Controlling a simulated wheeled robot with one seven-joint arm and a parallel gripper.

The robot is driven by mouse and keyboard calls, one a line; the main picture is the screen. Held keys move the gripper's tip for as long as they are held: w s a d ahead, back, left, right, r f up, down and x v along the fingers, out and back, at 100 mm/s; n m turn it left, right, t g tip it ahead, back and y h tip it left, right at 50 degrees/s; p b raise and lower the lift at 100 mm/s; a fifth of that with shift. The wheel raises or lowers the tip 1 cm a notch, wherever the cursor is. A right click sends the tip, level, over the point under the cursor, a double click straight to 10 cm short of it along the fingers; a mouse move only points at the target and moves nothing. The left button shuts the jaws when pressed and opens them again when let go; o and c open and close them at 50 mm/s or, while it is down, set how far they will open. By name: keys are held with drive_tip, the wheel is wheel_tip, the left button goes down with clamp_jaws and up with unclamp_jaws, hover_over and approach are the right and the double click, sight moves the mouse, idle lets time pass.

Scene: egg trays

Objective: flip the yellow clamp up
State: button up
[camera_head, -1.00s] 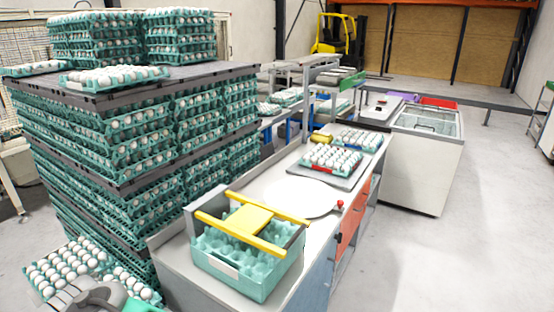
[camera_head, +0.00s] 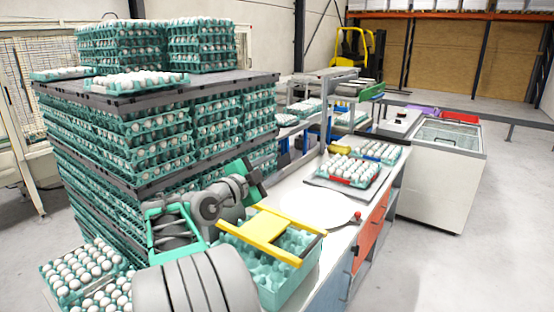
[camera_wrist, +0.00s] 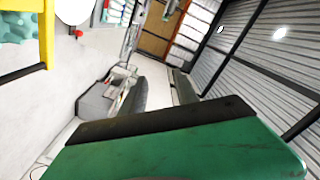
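At the upper left of the wrist view, a yellow bar (camera_wrist: 47,28) shows beside teal tray cups (camera_wrist: 17,24). My gripper is raised behind and left of the clamp, apart from it; its fingers are not clear in the head view. In the wrist view, my gripper (camera_wrist: 160,88) has two dark fingers apart, with nothing between them.
A white round plate (camera_head: 318,207) and a red knob (camera_head: 357,215) are on the bench. A tray of white eggs (camera_head: 350,167) sits further back. Tall egg stacks (camera_head: 150,150) stand close on the left. Egg trays (camera_head: 80,272) lie at lower left. Floor on the right is clear.

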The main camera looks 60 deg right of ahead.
drive_tip(key=d, duration=0.3)
drive_tip(key=shift+s+p, duration=0.2)
drive_tip(key=shift+p, duration=0.2)
drive_tip(key=shift+c, duration=0.4)
clamp_jaws()
idle(0.6)
drive_tip(key=shift+o, duration=0.4)
unclamp_jaws()
